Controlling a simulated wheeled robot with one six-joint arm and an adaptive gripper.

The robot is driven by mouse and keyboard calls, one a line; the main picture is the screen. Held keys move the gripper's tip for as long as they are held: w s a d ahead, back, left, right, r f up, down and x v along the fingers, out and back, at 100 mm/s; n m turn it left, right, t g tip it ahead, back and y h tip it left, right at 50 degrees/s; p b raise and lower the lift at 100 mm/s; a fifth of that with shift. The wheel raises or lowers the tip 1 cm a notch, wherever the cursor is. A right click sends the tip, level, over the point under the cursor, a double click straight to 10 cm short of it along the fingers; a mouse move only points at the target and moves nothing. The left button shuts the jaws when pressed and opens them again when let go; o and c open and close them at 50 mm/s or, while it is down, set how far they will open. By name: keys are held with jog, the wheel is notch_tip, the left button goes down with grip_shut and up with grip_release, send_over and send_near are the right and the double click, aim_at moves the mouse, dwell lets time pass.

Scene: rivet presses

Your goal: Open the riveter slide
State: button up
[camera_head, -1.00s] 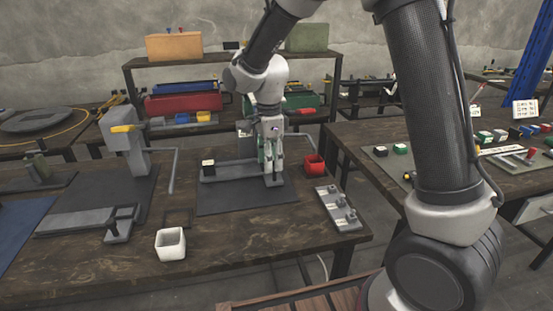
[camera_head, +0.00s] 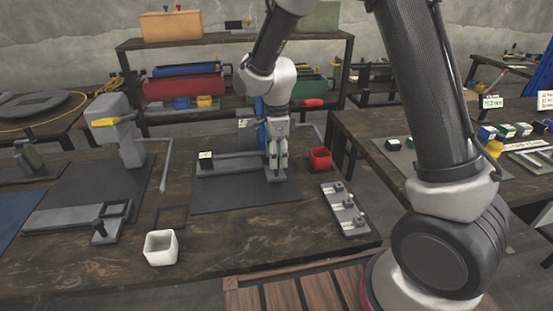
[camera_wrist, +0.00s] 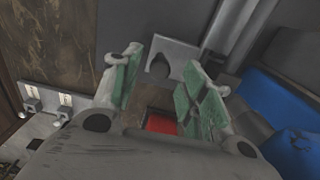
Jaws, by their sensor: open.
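A grey riveter stands mid-table, mostly hidden behind my arm, with a blue part (camera_head: 260,110) showing. Its grey slide bar (camera_head: 238,166) lies on a dark mat (camera_head: 247,197). My gripper (camera_head: 277,170) is open, pointing down at the bar's right end.
A red bin (camera_head: 320,160) stands right of my gripper. A grey tray with pegs (camera_head: 345,208) lies near the table's right edge. A white bin (camera_head: 161,248) stands in front. A black block with a white top (camera_head: 205,158) sits at the bar's left end.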

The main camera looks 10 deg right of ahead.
jog(key=shift+f, duration=0.8)
grip_shut()
jog(key=shift+s, duration=0.1)
